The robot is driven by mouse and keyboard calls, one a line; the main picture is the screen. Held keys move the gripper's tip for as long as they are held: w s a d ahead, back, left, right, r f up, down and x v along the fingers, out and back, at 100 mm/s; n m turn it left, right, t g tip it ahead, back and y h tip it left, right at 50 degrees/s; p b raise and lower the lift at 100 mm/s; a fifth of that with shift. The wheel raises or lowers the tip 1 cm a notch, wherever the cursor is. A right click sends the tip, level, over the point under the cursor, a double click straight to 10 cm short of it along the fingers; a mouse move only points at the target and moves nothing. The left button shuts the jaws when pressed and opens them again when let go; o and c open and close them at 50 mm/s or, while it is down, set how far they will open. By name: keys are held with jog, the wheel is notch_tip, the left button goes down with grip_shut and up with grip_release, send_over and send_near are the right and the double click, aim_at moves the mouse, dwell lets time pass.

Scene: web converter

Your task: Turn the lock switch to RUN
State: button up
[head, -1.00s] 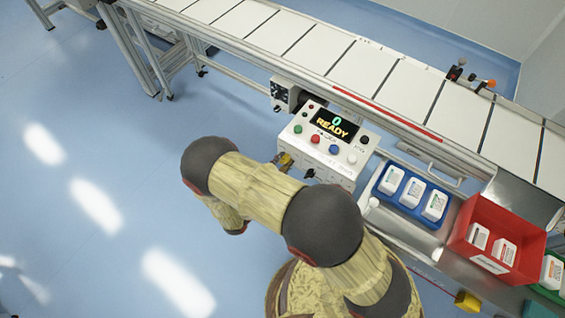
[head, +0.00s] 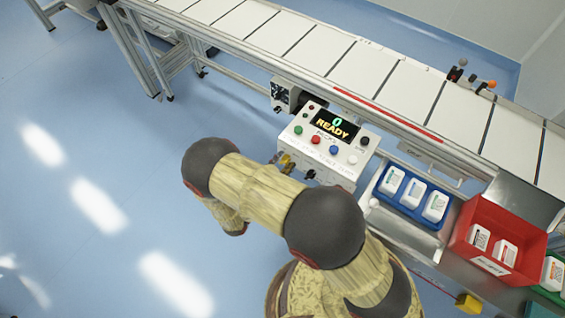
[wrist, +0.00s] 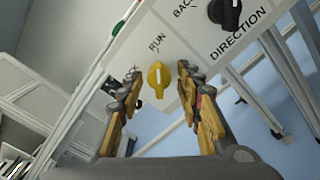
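The lock switch is a yellow knob (wrist: 158,80) on the front face of the white control box (head: 345,165). In the wrist view its white mark runs roughly up and down the picture, and the word RUN is printed just above it. Part of another label at its left is hidden by a finger. My gripper (wrist: 160,100) is open, with one finger on each side of the knob and a visible gap to each in the picture. I cannot tell how far the fingertips reach in depth. In the head view my gripper (head: 287,163) is at the box's front left, largely hidden by my arm.
A black DIRECTION knob (wrist: 226,14) is to the upper right of the yellow knob. The box's display (head: 335,125) reads 0 READY, above several coloured buttons. A conveyor (head: 370,75) runs behind. A blue tray (head: 398,207) and a red bin (head: 462,238) hold white containers at right.

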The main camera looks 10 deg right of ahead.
jog(key=shift+o, duration=0.2)
jog(key=v, duration=1.2)
dwell(0.5)
